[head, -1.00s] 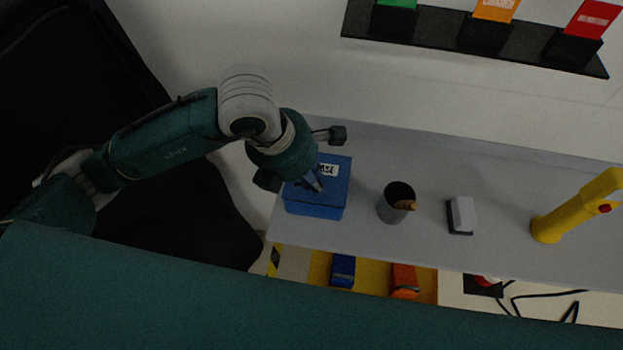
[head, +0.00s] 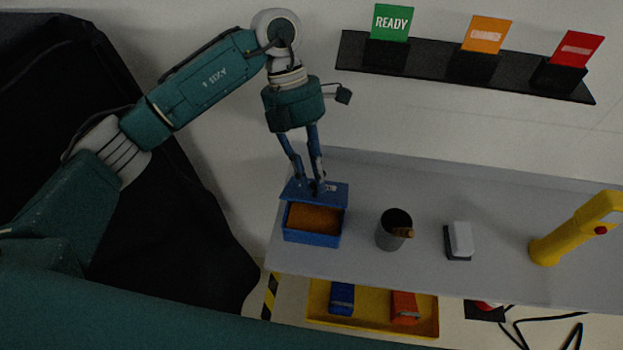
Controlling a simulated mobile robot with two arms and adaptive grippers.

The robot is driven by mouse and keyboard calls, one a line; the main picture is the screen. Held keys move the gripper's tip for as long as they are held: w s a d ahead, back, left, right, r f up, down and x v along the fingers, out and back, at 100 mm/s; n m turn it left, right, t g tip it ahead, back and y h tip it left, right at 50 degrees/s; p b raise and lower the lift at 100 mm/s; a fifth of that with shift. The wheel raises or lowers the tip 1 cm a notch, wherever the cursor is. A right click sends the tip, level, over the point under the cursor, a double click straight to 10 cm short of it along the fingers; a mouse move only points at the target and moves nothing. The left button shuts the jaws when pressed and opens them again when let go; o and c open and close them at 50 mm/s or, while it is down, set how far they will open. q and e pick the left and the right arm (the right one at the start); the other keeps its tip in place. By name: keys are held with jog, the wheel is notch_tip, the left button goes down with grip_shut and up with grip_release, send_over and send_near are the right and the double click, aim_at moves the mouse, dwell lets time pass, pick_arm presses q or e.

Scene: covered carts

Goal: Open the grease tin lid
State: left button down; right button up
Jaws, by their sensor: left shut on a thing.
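The blue grease tin (head: 312,239) stands at the left end of the grey shelf. Its blue lid (head: 336,194) is raised at the back edge, and the brown-orange grease (head: 314,218) inside shows. My left gripper (head: 318,187) comes down from above, with its fingertips shut on the lid. The fingers hide part of the lid. My right gripper is not in view.
On the grey shelf (head: 350,262), a dark cup (head: 388,233) with a brown stick, a white-topped block (head: 460,238) and a yellow torch-like thing (head: 560,245) stand to the right. A yellow tray (head: 372,318) lies below. Coloured cards stand on a black wall ledge (head: 420,68).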

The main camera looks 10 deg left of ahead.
pick_arm(q)
jog(key=shift+w+d+r, duration=0.1)
jog(key=c, duration=1.6)
grip_release()
jog(key=shift+d, duration=0.1)
jog(key=v, duration=1.2)
jog(key=shift+w, duration=0.1)
